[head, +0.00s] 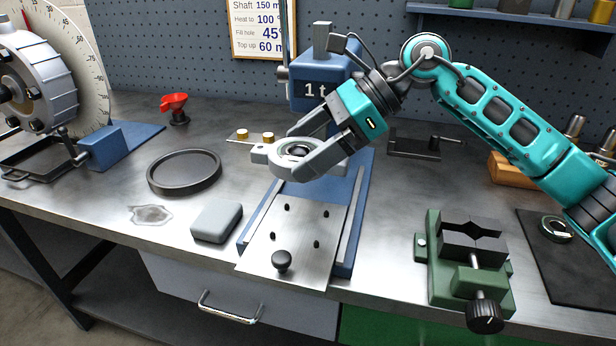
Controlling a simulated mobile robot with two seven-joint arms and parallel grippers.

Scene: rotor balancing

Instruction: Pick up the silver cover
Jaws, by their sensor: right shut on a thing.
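The silver cover (285,163), a round pale metal piece with a dark centre and a small lug on its left side, is between the fingers of my right gripper (292,153). The gripper is shut on it, with one finger on its far side and one on its near side. It appears held above the back of the blue press base (353,227), in front of the press column. The fingers hide part of its rim. My left gripper is not in view.
A steel plate (298,246) with a black knob lies in front. A green vise (468,262) and a dark mat (572,262) are right.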

